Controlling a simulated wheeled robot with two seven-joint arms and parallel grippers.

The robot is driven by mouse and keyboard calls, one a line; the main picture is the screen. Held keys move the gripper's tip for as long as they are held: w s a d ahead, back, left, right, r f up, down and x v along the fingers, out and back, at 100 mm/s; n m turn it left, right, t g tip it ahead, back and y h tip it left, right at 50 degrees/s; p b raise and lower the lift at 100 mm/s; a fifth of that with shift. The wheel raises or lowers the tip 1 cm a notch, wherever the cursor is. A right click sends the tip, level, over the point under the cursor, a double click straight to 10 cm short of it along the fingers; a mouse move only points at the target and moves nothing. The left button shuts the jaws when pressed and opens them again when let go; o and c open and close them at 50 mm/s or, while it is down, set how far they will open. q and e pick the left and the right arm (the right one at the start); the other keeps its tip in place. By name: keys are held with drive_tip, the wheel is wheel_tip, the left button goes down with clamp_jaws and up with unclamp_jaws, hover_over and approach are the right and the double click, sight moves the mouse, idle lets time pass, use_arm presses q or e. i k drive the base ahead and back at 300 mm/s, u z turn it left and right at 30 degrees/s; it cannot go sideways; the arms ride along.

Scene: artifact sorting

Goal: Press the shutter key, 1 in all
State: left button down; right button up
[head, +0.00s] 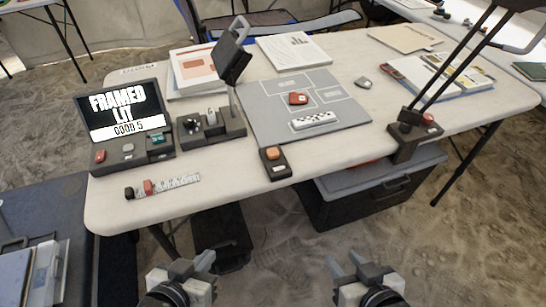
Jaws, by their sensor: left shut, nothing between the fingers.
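A small dark box with an orange key (273,153) lies at the table's front edge, just in front of the grey mat. A console at the left has a lit screen (124,108) reading "FRAMED LIT" and a number below. Its sloped front carries a red key (100,156), a grey key (128,148) and a teal key (158,138). I cannot read a shutter label on any key. My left gripper (207,262) is shut and empty, in front of the table and below its edge. My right gripper (343,265) is likewise in front of the table, apart from everything; its opening is unclear.
The grey mat (260,112) holds a red piece (298,98) and a white dotted strip (313,120). A camera on a stand (232,60) rises beside the console. A lamp base (412,130) stands right. A scale bar (172,184) lies front left. Lidded crates stand under the table.

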sight(273, 152)
drive_tip(key=k, duration=1.25)
drive_tip(key=z, duration=0.5)
drive_tip(key=i, duration=0.45)
drive_tip(key=z, duration=0.95)
drive_tip(key=i, duration=0.85)
drive_tip(key=u, duration=0.75)
drive_tip(key=i, duration=0.85)
drive_tip(key=u, duration=0.95)
